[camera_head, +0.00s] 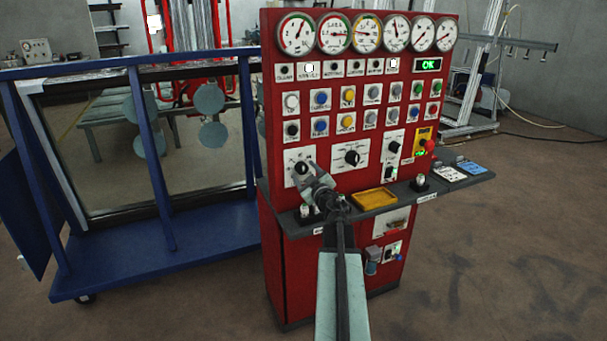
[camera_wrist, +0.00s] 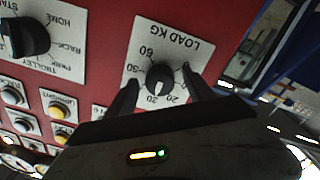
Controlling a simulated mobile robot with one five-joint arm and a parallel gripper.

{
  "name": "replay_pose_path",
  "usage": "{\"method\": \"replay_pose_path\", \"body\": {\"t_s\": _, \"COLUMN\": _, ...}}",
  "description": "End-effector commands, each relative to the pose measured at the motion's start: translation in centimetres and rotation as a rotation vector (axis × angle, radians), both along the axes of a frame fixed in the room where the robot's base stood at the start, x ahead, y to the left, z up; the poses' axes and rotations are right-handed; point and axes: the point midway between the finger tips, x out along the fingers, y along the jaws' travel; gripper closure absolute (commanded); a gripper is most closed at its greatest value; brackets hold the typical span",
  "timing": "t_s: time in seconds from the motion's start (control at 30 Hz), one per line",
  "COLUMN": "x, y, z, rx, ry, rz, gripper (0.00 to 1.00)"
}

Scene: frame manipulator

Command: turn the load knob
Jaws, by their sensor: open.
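The load knob (camera_wrist: 160,79) is a black round knob on a white plate marked LOAD KG, which appears upside down in the wrist view. In the head view the load knob (camera_head: 302,168) is at the lower left of the red panel, just above my gripper (camera_head: 312,184). In the wrist view my gripper (camera_wrist: 161,82) is open, with one dark finger on each side of the knob. Small gaps show between the fingers and the knob; I cannot tell whether the tips reach its depth.
A second black knob (camera_head: 352,158), marked HOME and TROLLEY, sits right of the load knob. A grey ledge (camera_head: 385,205) with a yellow tray (camera_head: 374,199) juts out below. Several gauges and buttons fill the panel above. A blue frame cart (camera_head: 160,262) stands left.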

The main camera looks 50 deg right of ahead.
Motion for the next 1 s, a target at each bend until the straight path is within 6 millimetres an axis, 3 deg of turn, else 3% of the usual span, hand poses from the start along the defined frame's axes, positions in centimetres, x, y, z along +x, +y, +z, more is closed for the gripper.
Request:
{"method": "replay_pose_path", "body": {"t_s": 0.43, "x": -6.6, "y": 3.1, "z": -0.3, "rx": 0.000, "ry": 0.000, "rz": 0.001, "gripper": 0.38}}
{"method": "replay_pose_path", "body": {"t_s": 0.9, "x": -6.6, "y": 3.1, "z": -0.2, "rx": 0.000, "ry": 0.000, "rz": 0.001, "gripper": 0.38}}
{"method": "replay_pose_path", "body": {"t_s": 1.0, "x": -5.3, "y": 4.5, "z": -0.2, "rx": 0.000, "ry": 0.000, "rz": 0.028, "gripper": 0.38}}
